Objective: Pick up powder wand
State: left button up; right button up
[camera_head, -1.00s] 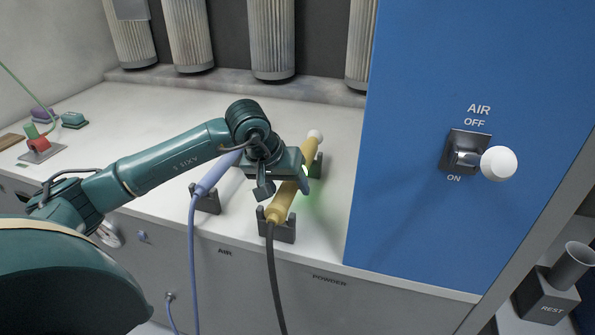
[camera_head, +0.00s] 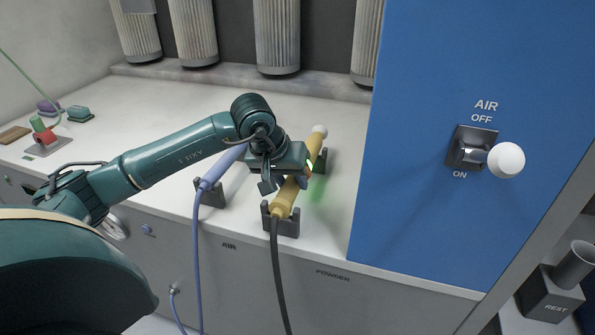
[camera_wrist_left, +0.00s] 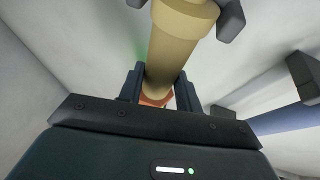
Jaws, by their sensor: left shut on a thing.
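The powder wand (camera_head: 283,204) is a yellow-tan rod with a white ball tip and a dark hose at its near end. It lies along two dark cradles above the POWDER label, at the counter's front. My left gripper (camera_head: 289,181) is over its middle, shut on it. In the left wrist view the wand (camera_wrist_left: 176,48) passes between the two dark fingers (camera_wrist_left: 160,86), with an orange band at the fingers. Whether the wand is clear of its cradles I cannot tell. My right gripper is out of view.
A blue air wand (camera_head: 219,170) with a blue hose lies just left, partly behind my arm. A tall blue panel (camera_head: 420,190) with an AIR lever (camera_head: 505,160) stands close on the right. Ribbed filter cylinders (camera_head: 277,38) hang behind. The counter's back is clear.

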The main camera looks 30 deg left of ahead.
pick_arm(q)
notch_tip(320, 180, up, 10)
jog(key=shift+r+p, duration=0.1)
jog(key=shift+p, duration=0.3)
notch_tip(320, 180, up, 5)
jog(key=p, duration=0.3)
jog(key=shift+p, duration=0.4)
